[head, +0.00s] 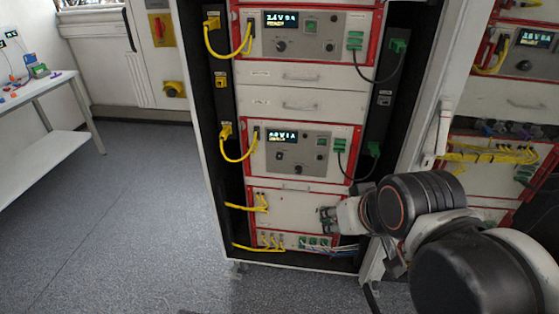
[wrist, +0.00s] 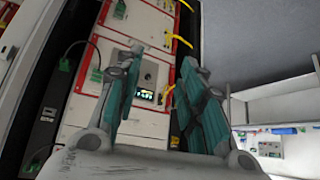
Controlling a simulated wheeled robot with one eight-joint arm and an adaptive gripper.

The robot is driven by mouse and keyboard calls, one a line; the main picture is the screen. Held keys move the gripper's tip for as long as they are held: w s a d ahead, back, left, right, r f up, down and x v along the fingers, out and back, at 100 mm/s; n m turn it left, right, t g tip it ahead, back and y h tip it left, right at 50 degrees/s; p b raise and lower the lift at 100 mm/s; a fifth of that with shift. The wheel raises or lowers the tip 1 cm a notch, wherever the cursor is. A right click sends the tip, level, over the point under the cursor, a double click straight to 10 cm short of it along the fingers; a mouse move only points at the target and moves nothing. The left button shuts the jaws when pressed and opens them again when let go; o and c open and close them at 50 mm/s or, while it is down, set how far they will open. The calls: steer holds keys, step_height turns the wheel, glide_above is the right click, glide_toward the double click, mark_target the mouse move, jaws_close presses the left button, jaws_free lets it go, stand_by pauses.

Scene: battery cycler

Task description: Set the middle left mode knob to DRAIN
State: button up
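The middle unit (head: 312,150) of the left rack is a white panel in a red frame, with a lit display (head: 282,136). A small dark knob (head: 279,155) sits below the display; its pointer and labels are too small to read. My gripper (head: 327,218) is in front of the lower part of the rack, below and right of that knob and apart from it. In the wrist view my gripper (wrist: 166,75) has its two teal-padded fingers wide apart with nothing between them. A lit display (wrist: 146,95) shows between them, upside down; the left finger hides part of its panel.
A similar unit (head: 305,35) with its own knob is above, past two blank drawers (head: 300,90). Yellow cables (head: 238,150) loop on the left, green-plugged dark cables (head: 372,150) on the right. The open door (head: 440,120) stands at right. Floor (head: 120,220) at left is clear.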

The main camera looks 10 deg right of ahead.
mark_target(280, 158)
steer(key=w+a+r+m+t+y+b, duration=0.1)
steer(key=w+a+t, duration=0.25)
steer(key=w, duration=0.75)
steer(key=w+a+r+m+t+y+b, duration=0.15)
steer(key=w+a, duration=0.25)
steer(key=w, duration=0.7)
steer(key=w+a+m+t+y+b, duration=0.1)
steer(key=w+a+t+y+b, duration=0.15)
steer(key=w, duration=0.85)
steer(key=w+f+m+t+h+b, duration=0.1)
steer(key=w+f+m+t+h, duration=0.35)
steer(key=w+f, duration=0.6)
steer(key=d+f+m+g+h+b, duration=0.1)
steer(key=d+f+m+h, duration=0.15)
steer(key=f, duration=0.65)
steer(key=d+f+m+g+h+b, duration=0.1)
steer(key=d+f+m+h, duration=0.15)
steer(key=f, duration=0.75)
steer(key=shift+m, duration=0.4)
steer(key=b+x, duration=0.1)
steer(key=x, duration=0.6)
steer(key=b+x, duration=0.1)
steer(key=x, duration=0.3)
steer(key=shift+w+a+r+b, duration=0.15)
steer(key=shift+r+b, duration=0.1)
steer(key=shift+b, duration=0.1)
steer(key=shift+w+r, duration=0.1)
steer(key=shift+w, duration=0.6)
steer(key=shift+c, duration=0.2)
steer(key=c, duration=1)
